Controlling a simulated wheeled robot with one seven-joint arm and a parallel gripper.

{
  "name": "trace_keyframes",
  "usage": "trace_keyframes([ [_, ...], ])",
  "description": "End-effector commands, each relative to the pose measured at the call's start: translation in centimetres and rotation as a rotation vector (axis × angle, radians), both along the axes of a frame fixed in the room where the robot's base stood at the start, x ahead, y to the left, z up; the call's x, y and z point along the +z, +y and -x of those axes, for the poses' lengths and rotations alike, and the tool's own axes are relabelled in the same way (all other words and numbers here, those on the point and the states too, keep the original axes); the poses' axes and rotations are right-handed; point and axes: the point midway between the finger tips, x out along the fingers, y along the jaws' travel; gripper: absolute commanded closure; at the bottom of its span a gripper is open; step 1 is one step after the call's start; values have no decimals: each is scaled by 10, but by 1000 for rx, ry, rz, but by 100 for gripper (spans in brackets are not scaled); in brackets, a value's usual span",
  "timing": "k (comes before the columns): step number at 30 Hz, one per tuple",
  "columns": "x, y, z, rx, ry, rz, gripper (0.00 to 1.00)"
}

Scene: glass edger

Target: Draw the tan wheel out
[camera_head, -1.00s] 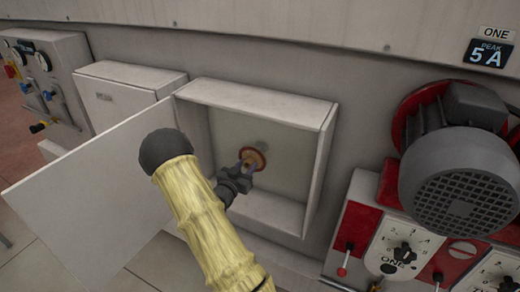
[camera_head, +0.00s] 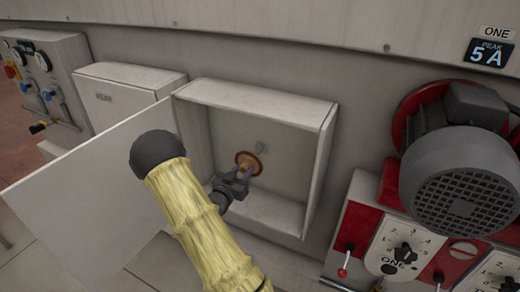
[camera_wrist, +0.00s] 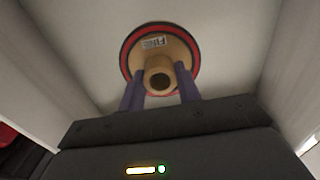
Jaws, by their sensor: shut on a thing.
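The tan wheel (camera_head: 243,158) has a red-and-black rim and is inside the open white box (camera_head: 318,165). In the wrist view the wheel (camera_wrist: 184,55) faces me, with a label on its face and a round hub with a hole. My gripper (camera_head: 243,172) is shut on the wheel's hub, with one purple finger on each side; the fingers of my gripper (camera_wrist: 161,82) also show in the wrist view. A short grey spindle end (camera_head: 262,147) shows at the back wall, up and right of the wheel. The wheel appears clear of it.
The box's white door (camera_head: 85,205) stands open to the left, close by my arm. A closed white box (camera_head: 125,95) is beyond it. A grey motor (camera_head: 460,170) and red control panels with knobs (camera_head: 404,254) are to the right.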

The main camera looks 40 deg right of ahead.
Motion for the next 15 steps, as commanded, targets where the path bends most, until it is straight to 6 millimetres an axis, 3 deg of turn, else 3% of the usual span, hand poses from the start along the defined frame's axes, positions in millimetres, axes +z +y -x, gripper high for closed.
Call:
trace_keyframes([
  [15,0,31,12,1,-1,1,100],
])
